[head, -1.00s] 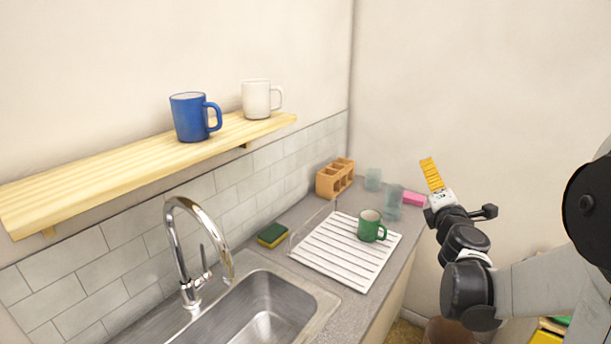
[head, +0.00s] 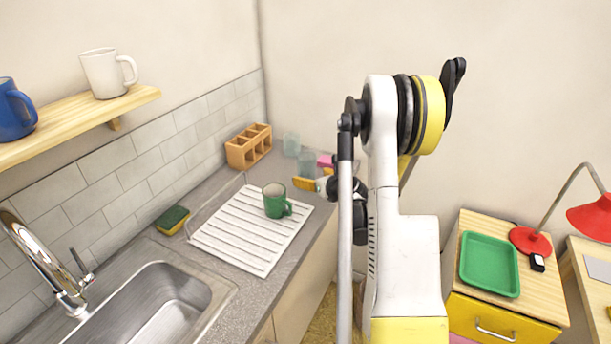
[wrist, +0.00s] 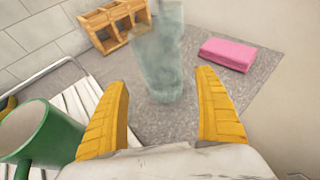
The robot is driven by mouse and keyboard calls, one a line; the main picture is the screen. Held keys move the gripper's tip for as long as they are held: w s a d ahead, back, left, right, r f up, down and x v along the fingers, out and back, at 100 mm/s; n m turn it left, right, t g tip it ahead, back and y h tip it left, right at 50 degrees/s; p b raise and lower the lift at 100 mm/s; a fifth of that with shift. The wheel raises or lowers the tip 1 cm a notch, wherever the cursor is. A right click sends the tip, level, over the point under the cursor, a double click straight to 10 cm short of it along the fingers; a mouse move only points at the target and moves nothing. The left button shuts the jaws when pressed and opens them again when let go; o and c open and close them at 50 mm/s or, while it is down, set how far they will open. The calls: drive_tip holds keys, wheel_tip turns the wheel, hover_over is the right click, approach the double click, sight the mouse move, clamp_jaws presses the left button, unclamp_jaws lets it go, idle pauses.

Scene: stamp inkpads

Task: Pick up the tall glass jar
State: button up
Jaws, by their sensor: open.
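The tall glass jar (wrist: 158,68) is clear, faintly blue-green, and stands upright on the grey counter. In the wrist view it is ahead of and between the spread yellow fingers of my gripper (wrist: 163,84), with gaps on both sides. A second clear glass (head: 291,144) stands behind it; the two overlap in the wrist view. In the head view the tall jar (head: 307,162) is just beyond my gripper (head: 306,184), which is partly hidden by my arm. My gripper is open and empty.
A green mug (wrist: 38,135) on the white drying rack (head: 235,230) is close to my left finger. A pink block (wrist: 228,54) lies right of the jar. A wooden caddy (head: 248,147) stands behind left. The wall (head: 330,80) is close on the right.

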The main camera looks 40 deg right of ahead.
sight(311, 164)
drive_tip(key=b+x, duration=0.2)
drive_tip(key=x, duration=0.3)
drive_tip(key=shift+d, duration=0.2)
drive_tip(key=c, duration=1.5)
drive_tip(key=shift+r, duration=0.2)
drive_tip(key=shift+r+p, duration=0.75)
drive_tip(key=shift+r, duration=0.45)
drive_tip(key=shift+s+d+r+p, duration=0.15)
drive_tip(key=shift+r+p, duration=0.3)
drive_tip(key=shift+r, duration=0.45)
drive_tip(key=shift+s+d+r+p, duration=0.2)
drive_tip(key=shift+s+r+p, duration=0.35)
drive_tip(key=shift+s+r, duration=0.9)
drive_tip(key=shift+s+d+r+p, duration=0.15)
drive_tip(key=shift+s+r+p, duration=0.45)
drive_tip(key=shift+s, duration=1.65)
drive_tip(key=shift+s+d+r+p, duration=0.2)
drive_tip(key=shift+s+r+p, duration=0.25)
drive_tip(key=shift+s+r, duration=1.05)
drive_tip(key=shift+s+f, duration=0.3)
drive_tip(key=shift+s, duration=0.1)
